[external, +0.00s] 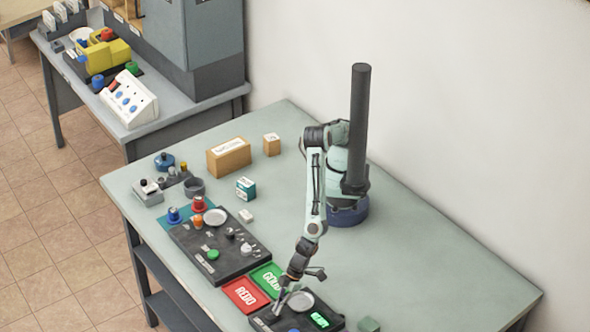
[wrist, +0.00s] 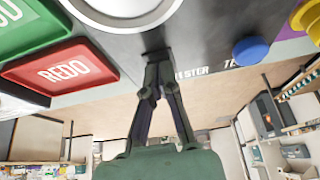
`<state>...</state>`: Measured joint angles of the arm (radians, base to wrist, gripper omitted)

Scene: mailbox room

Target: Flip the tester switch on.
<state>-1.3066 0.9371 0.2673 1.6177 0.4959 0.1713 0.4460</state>
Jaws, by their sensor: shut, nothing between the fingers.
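My gripper (external: 277,312) is shut and empty, pointing down at the tester's left part. In the wrist view its fingertips (wrist: 157,58) meet at the panel's edge beside the lettering. I cannot make out the switch; the fingers may hide it. Contact is unclear.
A red REDO tray (external: 245,294) and a green GOOD tray (external: 269,277) lie left of the tester. Beyond them is another dark panel (external: 225,265) with knobs and a round plate.

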